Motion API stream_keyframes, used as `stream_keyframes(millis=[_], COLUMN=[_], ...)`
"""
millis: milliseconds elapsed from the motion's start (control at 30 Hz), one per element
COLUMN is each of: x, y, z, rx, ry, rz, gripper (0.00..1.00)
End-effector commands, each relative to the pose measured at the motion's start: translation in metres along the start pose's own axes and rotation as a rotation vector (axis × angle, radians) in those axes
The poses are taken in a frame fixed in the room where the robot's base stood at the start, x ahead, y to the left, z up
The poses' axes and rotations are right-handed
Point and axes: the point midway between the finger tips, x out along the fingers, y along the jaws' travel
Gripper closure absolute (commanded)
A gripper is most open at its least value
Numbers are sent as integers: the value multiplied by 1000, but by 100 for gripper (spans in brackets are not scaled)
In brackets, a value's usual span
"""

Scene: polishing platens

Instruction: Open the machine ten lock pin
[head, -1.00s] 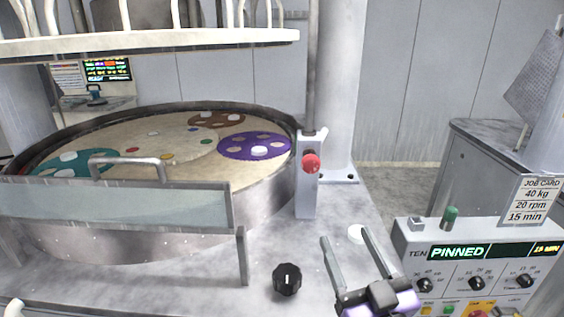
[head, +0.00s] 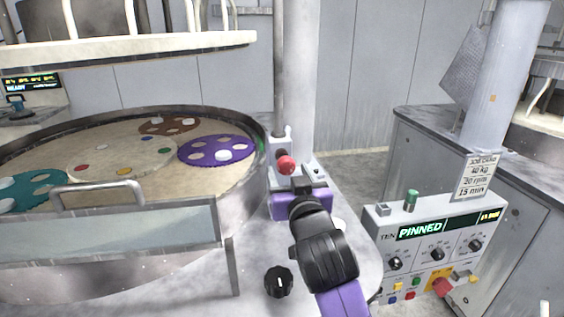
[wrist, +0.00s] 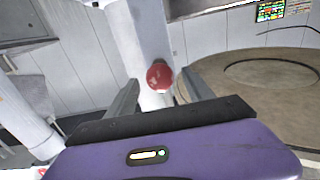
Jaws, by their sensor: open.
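The machine ten lock pin shows as a red ball knob (head: 287,165) on a pale bracket (head: 280,190) at the foot of a grey post, right of the round platen basin. In the wrist view the red knob (wrist: 159,76) appears between and beyond my two fingers. My gripper (head: 300,172) is open and empty, just in front of the knob. Its purple body and my black wrist hide the lower right of the bracket. I cannot tell whether a finger touches the knob. The machine's panel display (head: 420,227) reads "PINNED".
The basin (head: 245,180) holds purple, brown and teal carrier discs, with a guard and metal handle (head: 98,188) in front. A black dial (head: 279,282) sits on the deck. The control panel (head: 395,250) stands right, below a job card (head: 478,177). A white rack (head: 130,43) overhangs the basin.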

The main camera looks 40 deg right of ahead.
Motion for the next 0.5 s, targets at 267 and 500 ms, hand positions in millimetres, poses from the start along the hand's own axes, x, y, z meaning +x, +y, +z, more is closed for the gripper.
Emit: stream_keyframes(millis=[267,500], x=[39,50], y=[0,0], z=[-2,0], rx=[0,0], ry=[1,0], rz=[0,-1], gripper=[39,39])
